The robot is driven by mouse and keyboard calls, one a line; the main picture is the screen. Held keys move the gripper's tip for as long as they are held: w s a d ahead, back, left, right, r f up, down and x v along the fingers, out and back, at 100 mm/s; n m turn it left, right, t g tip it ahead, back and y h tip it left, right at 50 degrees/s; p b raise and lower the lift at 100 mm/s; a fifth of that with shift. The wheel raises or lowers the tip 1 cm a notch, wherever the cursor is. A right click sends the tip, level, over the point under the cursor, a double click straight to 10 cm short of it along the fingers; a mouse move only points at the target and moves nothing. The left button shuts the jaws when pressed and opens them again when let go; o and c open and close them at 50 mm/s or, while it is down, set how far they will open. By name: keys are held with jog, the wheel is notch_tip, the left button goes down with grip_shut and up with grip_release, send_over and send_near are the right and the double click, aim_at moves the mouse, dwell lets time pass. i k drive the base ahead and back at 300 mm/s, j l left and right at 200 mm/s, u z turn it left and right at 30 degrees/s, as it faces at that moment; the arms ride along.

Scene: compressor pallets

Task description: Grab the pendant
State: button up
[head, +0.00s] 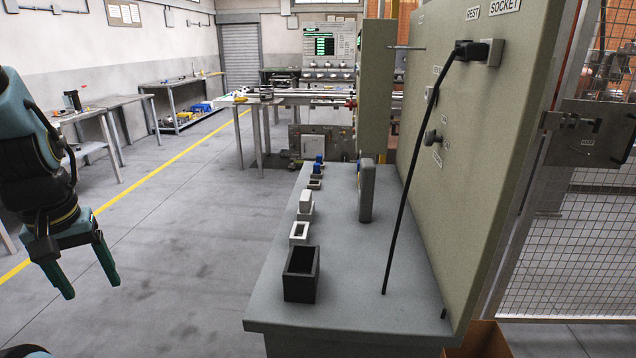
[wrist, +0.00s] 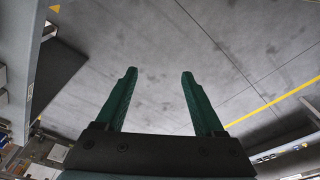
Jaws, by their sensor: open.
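A grey upright slab with a blue face (head: 366,192) stands on the grey bench (head: 330,310), near the tall panel; it looks like the pendant, seen nearly edge-on. My gripper (head: 91,288) hangs at the left of the head view, over the floor and well apart from the bench. Its two green fingers are spread, with nothing between them. In the wrist view the open gripper (wrist: 159,72) points at bare grey floor. I cannot make out the pendant in the wrist view.
A tall panel (head: 462,150) rises from the bench, with a black plug (head: 470,50) and a cable (head: 412,170) hanging to the benchtop. A black open box (head: 301,274), a white holder (head: 299,233) and smaller blocks line the bench's left side. Floor between gripper and bench is clear.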

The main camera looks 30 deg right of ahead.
aim_at(367, 175)
jog(key=i, duration=0.7)
jog(key=i+j+z, duration=0.1)
jog(key=i, duration=0.6)
jog(key=i+z, duration=0.1)
jog(key=z, duration=1.3)
